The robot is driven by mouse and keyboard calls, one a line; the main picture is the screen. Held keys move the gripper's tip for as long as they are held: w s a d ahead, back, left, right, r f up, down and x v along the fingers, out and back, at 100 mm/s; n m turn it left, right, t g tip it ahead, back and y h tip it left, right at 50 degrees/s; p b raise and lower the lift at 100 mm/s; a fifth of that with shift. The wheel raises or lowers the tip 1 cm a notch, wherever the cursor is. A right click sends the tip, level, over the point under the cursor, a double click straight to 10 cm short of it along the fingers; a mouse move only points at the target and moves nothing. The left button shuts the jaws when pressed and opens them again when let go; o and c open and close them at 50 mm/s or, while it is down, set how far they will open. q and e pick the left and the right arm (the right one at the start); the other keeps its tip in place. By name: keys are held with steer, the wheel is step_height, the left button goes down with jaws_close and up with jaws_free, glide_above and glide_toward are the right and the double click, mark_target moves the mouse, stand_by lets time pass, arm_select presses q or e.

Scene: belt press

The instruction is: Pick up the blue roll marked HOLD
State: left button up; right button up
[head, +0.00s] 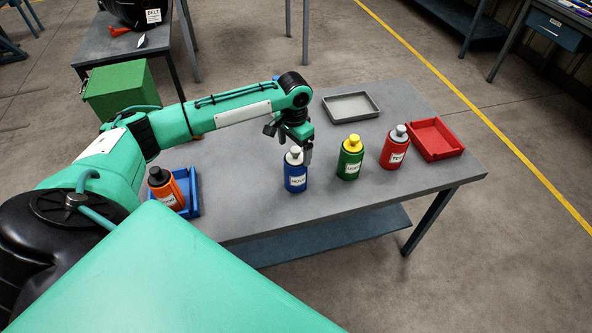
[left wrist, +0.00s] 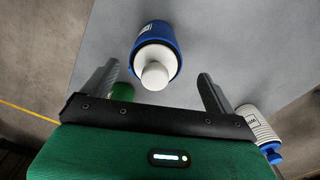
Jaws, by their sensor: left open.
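The blue roll marked HOLD (head: 296,181) stands upright on the grey table, with a white neck and cap on top. My left gripper (head: 290,143) is open just behind and above it in the head view. In the left wrist view the blue roll (left wrist: 153,34) lies ahead between the two spread fingers (left wrist: 157,90), its white cap pointing toward the camera. No contact between fingers and roll shows. My right gripper is not in view.
A green roll (head: 350,160) and a red roll (head: 395,149) stand to the right. A red tray (head: 435,139) and grey tray (head: 351,94) are behind. An orange roll (head: 165,191) is at a blue tray (head: 191,206). A white ribbed bottle (left wrist: 256,121) shows in the wrist view.

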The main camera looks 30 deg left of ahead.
mark_target(295, 160)
arm_select(q)
steer(key=shift+d+f, duration=0.1)
steer(key=shift+f, duration=0.35)
steer(key=f+p, duration=0.1)
steer(key=f, duration=0.1)
steer(key=f+p, duration=0.1)
steer(key=f, duration=0.1)
steer(key=shift+s+d+f, duration=0.1)
steer(key=shift+d+f, duration=0.1)
steer(key=shift+f, duration=0.15)
steer(key=c, duration=1.8)
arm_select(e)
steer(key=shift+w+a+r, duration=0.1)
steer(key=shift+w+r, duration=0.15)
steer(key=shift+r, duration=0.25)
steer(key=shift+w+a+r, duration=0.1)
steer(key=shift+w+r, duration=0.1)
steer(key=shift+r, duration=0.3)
arm_select(q)
steer(key=shift+r, duration=0.15)
step_height(295, 160, up, 20)
steer(key=b, duration=0.3)
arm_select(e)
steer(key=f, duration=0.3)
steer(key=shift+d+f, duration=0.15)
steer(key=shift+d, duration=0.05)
